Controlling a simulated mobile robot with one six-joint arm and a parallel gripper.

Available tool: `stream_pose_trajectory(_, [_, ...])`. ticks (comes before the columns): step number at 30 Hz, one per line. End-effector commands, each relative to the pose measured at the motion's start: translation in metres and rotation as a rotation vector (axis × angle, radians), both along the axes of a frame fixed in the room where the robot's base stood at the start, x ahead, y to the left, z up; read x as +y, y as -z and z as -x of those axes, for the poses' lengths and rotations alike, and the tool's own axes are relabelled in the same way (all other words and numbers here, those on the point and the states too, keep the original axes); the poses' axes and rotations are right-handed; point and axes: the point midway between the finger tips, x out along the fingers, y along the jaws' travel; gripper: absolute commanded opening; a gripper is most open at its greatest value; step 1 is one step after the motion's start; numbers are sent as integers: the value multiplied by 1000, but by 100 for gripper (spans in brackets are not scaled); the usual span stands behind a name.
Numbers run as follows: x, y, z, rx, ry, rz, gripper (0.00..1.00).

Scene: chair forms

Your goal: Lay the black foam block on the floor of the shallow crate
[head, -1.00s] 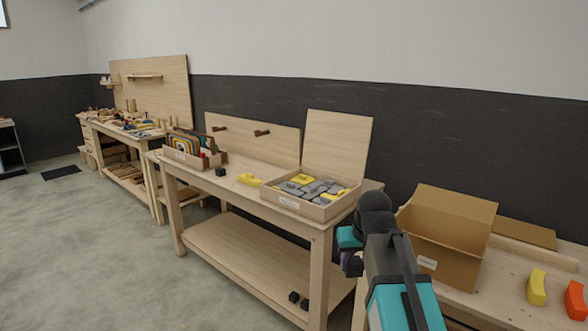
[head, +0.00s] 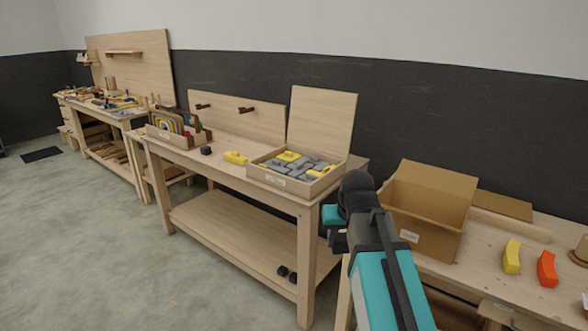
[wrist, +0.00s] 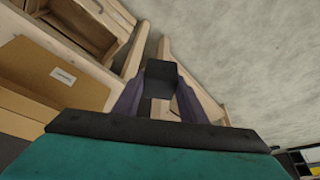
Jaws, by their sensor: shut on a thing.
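A black block (wrist: 160,78), which looks like the foam block, sits between the two purple fingers of my gripper (wrist: 158,98) in the wrist view. The gripper is shut on it, with the block at the fingertips. In the head view my gripper (head: 334,238) is in the air by the right end of the middle workbench, mostly hidden by my own wrist. A shallow wooden crate (head: 283,182) with a raised back panel stands on that bench, left of and beyond my gripper. It holds several grey and yellow blocks; its floor is mostly covered.
A black block (head: 206,151) and a yellow block (head: 236,158) lie left of the crate. An open cardboard box (head: 425,235) stands on the right table. The floor (head: 110,240) at left is clear.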

Motion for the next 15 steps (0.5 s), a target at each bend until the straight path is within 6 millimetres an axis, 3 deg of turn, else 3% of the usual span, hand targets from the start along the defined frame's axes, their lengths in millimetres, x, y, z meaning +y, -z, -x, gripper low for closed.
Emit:
stream_pose_trajectory(1, [0,-9,6,2,0,0,14])
stream_pose_trajectory(15, [0,-31,36,3,0,0,14])
